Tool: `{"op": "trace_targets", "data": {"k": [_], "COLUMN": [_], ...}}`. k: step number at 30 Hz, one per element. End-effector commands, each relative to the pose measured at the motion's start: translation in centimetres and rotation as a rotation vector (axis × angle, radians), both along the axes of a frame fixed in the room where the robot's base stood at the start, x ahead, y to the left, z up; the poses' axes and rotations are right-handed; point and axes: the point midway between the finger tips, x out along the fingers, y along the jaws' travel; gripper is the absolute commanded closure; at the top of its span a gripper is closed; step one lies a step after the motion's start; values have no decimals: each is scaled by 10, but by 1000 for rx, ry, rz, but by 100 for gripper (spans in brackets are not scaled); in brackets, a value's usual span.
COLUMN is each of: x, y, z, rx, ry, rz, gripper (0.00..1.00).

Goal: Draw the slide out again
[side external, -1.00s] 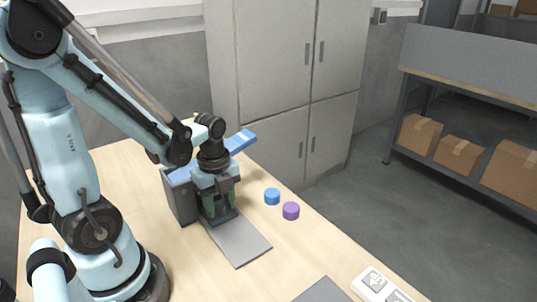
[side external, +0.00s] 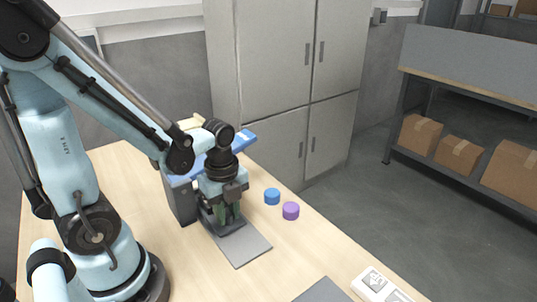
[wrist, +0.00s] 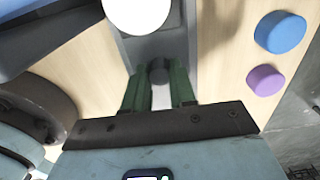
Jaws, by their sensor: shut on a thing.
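The slide is a dark carriage (side external: 233,229) on a flat grey track plate (side external: 246,248) that reaches out from a grey housing (side external: 181,203) with a blue top piece (side external: 246,139). My gripper (side external: 229,214) points down over the track, its green fingers low at the carriage. In the wrist view my gripper (wrist: 160,85) is shut on a dark round knob (wrist: 158,71) between the fingers. In the side view the fingers hide the knob. A white round thing (wrist: 138,14) shows past the knob in the wrist view, partly cut off.
A blue disc (side external: 272,197) and a purple disc (side external: 291,211) stand on the wooden table (side external: 185,265), right of the track. A grey mat (side external: 321,291) and a white panel (side external: 378,287) lie at the front right. Bare table surrounds the track's outer end.

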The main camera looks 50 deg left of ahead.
Motion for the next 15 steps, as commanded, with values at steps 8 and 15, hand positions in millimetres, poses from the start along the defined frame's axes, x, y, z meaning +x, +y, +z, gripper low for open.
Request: {"op": "trace_targets", "data": {"k": [8,15], "x": [1,1], "y": [-16,-29], "z": [0,0], "rx": [-1,-1], "ry": [-2,-2], "rz": [-3,-3], "gripper": [94,94]}}
